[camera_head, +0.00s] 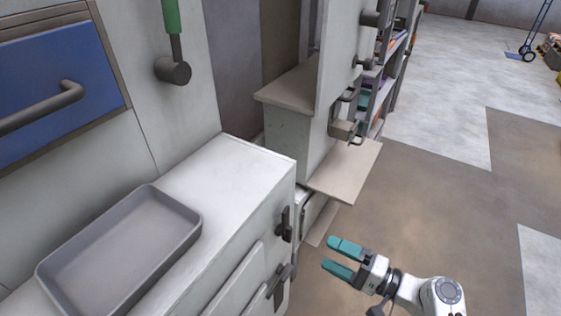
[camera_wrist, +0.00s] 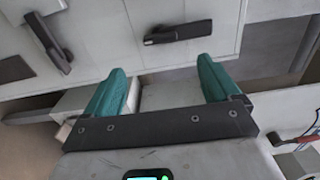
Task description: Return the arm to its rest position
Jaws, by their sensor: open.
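My gripper (camera_head: 343,259) is at the lower right in the head view, over the brown floor and to the right of the white cabinet. Its two teal fingers are apart and nothing is between them. In the wrist view my gripper (camera_wrist: 160,88) also shows open and empty, with pale cabinet fronts beyond the fingertips. My arm reaches in from the lower right corner of the head view.
A grey tray (camera_head: 118,252) lies on the white cabinet (camera_head: 250,160). Dark handles (camera_head: 285,223) stick out from its side near my gripper. A pale board (camera_head: 346,172) juts out beyond the cabinet. Open floor (camera_head: 450,200) lies to the right.

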